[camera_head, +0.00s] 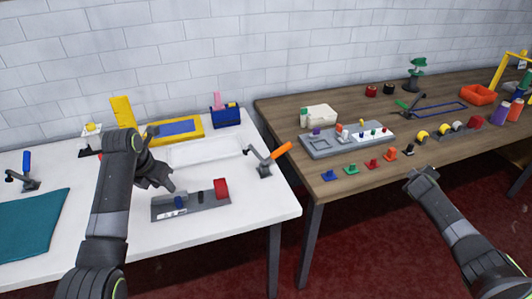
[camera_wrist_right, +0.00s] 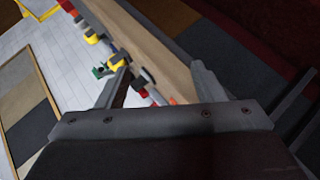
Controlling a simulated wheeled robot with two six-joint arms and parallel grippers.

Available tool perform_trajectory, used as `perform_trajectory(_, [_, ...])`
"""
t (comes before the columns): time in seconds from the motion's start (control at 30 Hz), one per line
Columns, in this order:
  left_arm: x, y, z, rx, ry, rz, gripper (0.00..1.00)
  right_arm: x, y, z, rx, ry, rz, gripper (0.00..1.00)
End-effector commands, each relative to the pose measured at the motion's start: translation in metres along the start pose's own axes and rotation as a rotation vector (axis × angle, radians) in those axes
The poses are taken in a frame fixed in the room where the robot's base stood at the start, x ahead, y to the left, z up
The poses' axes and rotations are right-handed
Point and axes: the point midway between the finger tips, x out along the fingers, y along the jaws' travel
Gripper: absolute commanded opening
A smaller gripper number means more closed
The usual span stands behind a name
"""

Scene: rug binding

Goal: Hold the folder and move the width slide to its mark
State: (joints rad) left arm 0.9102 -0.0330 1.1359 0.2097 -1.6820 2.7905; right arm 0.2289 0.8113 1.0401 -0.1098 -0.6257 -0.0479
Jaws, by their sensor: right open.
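The folder appears to be a low grey fixture (camera_head: 213,204) on the white table, with a red block (camera_head: 221,188) at its right end. A small dark blue knob (camera_head: 180,202), perhaps the width slide, stands on its left part. White markings show on its front face, too small to read. My left gripper (camera_head: 158,184) is just behind and left of the fixture, fingers apart and empty, with no visible contact. My right gripper (camera_head: 421,174) is open and empty in front of the wooden table; its spread fingers also show in the right wrist view (camera_wrist_right: 160,85).
An orange-handled clamp (camera_head: 266,163) stands right of the fixture. A teal cloth (camera_head: 32,225) lies at the left. A yellow-and-blue tray (camera_head: 178,130) sits behind. The wooden table (camera_head: 345,183) holds a grey tray and several coloured pieces. A gap separates the tables.

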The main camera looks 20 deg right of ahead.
Motion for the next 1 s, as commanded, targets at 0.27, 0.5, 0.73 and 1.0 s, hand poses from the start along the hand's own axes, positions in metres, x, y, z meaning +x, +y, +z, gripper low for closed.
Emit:
perform_trajectory(0.27, [0.0,0.0,0.0,0.0,0.0,0.0,0.36,-0.034,0.078,-0.113,0.116,0.04,0.097,0.62])
perform_trajectory(0.5, [0.0,0.0,0.0,0.0,0.0,0.0,0.36,-0.077,-0.012,-0.202,0.307,-0.014,-0.089,0.62])
perform_trajectory(0.73, [0.0,0.0,0.0,0.0,0.0,0.0,0.36,-0.145,-0.102,-0.281,0.42,-0.071,-0.302,0.62])
perform_trajectory(1.0, [0.0,0.0,0.0,0.0,0.0,0.0,0.36,-0.258,-0.182,-0.365,0.473,-0.132,-0.545,0.62])
